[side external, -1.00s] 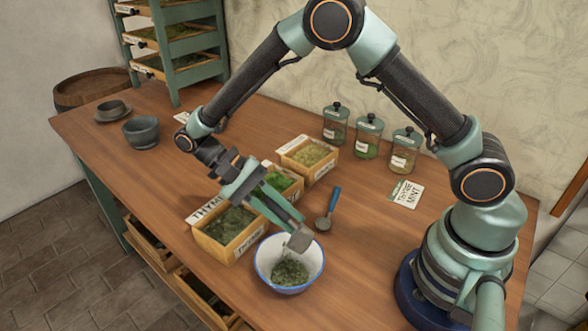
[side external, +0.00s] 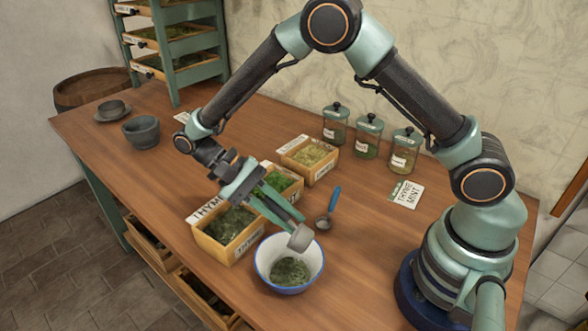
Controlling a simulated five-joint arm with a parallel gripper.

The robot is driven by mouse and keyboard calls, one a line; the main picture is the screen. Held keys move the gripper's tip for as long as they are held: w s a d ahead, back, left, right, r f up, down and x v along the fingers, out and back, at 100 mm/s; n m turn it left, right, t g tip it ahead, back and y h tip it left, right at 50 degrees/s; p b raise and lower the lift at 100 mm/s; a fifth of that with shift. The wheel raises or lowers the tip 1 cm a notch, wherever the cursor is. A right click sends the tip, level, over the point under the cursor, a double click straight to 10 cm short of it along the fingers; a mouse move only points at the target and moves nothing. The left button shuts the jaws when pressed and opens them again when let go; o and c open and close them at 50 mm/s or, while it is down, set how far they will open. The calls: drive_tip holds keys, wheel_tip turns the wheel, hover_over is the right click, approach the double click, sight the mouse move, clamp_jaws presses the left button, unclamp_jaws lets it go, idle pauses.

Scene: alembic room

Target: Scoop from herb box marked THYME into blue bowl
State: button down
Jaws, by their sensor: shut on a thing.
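The herb box marked THYME (side external: 214,247) is a wooden box of dark green herb, left of the bowl. The blue bowl (side external: 262,262), white with a blue rim, stands at the table's front and has dark green herb (side external: 289,271) in its bottom. My gripper (side external: 284,212) reaches over the box's right side toward the bowl. It is shut on a grey scoop (side external: 301,237), whose head is above the bowl's back rim, tilted. The scoop's handle is mostly hidden between the fingers, and I cannot tell whether any herb is in it.
A blue-handled spoon (side external: 333,203) lies behind the bowl. Two more herb boxes, one bright green (side external: 279,183) and one pale (side external: 310,155), stand behind the THYME box. Lidded jars (side external: 368,138) and a card (side external: 405,194) are at the back. A mortar (side external: 141,132) stands far left.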

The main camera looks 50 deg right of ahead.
drive_tip(key=shift+r, duration=0.1)
drive_tip(key=shift+r, duration=0.5)
drive_tip(key=shift+r+t, duration=0.15)
drive_tip(key=shift+t, duration=0.25)
drive_tip(key=t+y, duration=0.1)
drive_tip(key=t, duration=0.1)
drive_tip(key=t+y, duration=0.1)
drive_tip(key=t, duration=0.2)
drive_tip(key=shift+r, duration=0.4)
drive_tip(key=t+y, duration=0.1)
drive_tip(key=t, duration=0.2)
drive_tip(key=r+t+y, duration=0.1)
drive_tip(key=t, duration=0.2)
drive_tip(key=shift+y, duration=0.3)
